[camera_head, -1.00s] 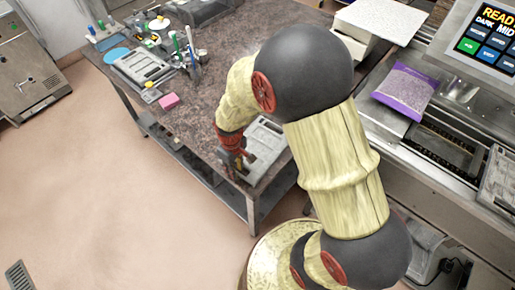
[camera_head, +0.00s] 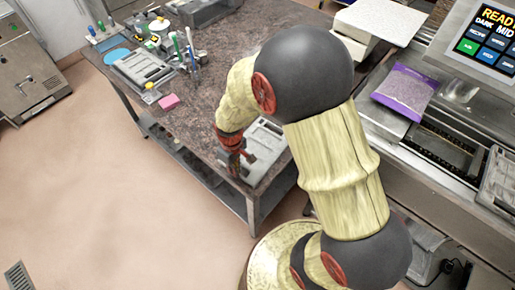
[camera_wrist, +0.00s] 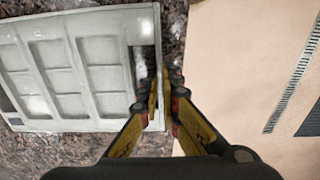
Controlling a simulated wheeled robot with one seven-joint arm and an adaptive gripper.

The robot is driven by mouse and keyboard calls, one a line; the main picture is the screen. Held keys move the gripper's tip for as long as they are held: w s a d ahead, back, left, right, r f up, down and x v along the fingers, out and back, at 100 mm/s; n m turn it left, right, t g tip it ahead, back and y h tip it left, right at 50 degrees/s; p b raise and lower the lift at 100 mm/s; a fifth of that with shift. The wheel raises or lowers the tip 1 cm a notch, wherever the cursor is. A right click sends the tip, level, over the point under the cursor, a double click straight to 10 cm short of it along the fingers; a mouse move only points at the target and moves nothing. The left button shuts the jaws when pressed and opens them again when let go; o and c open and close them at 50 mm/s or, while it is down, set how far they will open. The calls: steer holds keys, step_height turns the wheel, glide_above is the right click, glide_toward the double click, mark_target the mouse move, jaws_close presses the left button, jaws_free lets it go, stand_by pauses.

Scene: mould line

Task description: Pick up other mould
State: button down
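A pale grey mould (camera_head: 266,140) with several rectangular cavities lies flat at the near corner of the mottled brown table. It fills the left of the wrist view (camera_wrist: 88,50). My gripper (camera_head: 238,163) points down at the mould's outer end, near the table edge. In the wrist view the fingers (camera_wrist: 164,98) are close together, one on each side of the mould's narrow end bar, one of them in the slot. They look shut on that bar; the exact contact is partly hidden. A second grey mould (camera_head: 143,66) lies farther back on the table.
Floor at left is clear.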

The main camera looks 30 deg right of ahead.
stand_by(0.4)
steer(key=shift+r, duration=0.45)
steer(key=r, duration=0.3)
steer(key=shift+s+d+r+p, duration=0.1)
steer(key=shift+s+r+p, duration=0.1)
steer(key=shift+s+p, duration=0.15)
steer(key=s+d+r+p, duration=0.3)
steer(key=s+r+p, duration=0.2)
steer(key=s+r, duration=0.7)
steer(key=shift+s+r+p, duration=0.35)
steer(key=shift+s+r, duration=0.05)
steer(key=shift+s, duration=0.05)
steer(key=shift+d, duration=0.15)
